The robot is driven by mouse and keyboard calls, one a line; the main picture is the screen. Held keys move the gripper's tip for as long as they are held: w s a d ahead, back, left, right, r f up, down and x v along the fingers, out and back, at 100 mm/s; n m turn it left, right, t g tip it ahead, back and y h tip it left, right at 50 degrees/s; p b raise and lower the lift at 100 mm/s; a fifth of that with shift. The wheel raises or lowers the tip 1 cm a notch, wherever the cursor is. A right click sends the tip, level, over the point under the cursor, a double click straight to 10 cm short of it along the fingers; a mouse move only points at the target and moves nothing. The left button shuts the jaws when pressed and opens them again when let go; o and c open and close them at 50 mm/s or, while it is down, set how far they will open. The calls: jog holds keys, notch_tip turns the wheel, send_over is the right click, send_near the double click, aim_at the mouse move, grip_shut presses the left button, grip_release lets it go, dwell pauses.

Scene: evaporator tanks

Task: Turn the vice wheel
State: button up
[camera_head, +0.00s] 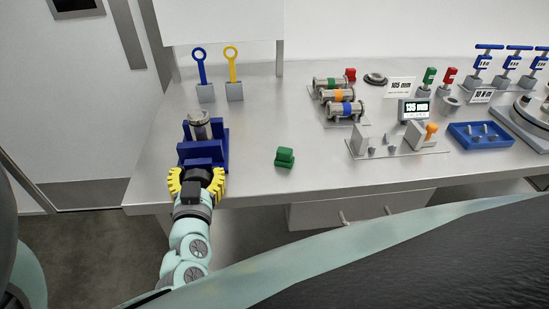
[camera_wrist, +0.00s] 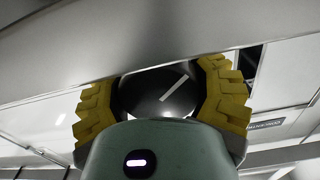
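The blue vice (camera_head: 202,150) stands at the left end of the metal table, with a grey metal cylinder (camera_head: 199,124) upright in it. The vice wheel is the dark round disc (camera_wrist: 160,93) in the wrist view, with a pale slanted line on its face. My gripper (camera_head: 197,182) is at the front of the vice, its yellow fingers left and right of the wheel. The gripper also shows in the wrist view (camera_wrist: 162,95). I see no clear gap between fingers and wheel, but I cannot tell whether they press on it.
A green block (camera_head: 285,158) lies right of the vice. A blue ring tool (camera_head: 202,75) and a yellow one (camera_head: 233,75) stand behind it in grey blocks. Pipe pieces (camera_head: 338,95), a display (camera_head: 415,110) and a blue tray (camera_head: 480,135) are farther right. The table's front edge passes close to the gripper.

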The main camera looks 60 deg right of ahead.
jog(key=shift+r, duration=0.1)
jog(key=shift+c, duration=0.5)
jog(key=shift+f+n+b, duration=0.2)
jog(key=shift+n+b, duration=0.1)
jog(key=shift+b, duration=0.25)
jog(key=shift+w+a+n+b, duration=0.1)
jog(key=shift+a+n+b, duration=0.05)
jog(key=shift+n+b, duration=0.95)
jog(key=shift+r+n+b, duration=0.15)
jog(key=shift+n+b, duration=0.45)
jog(key=shift+n, duration=0.3)
jog(key=o, duration=1.2)
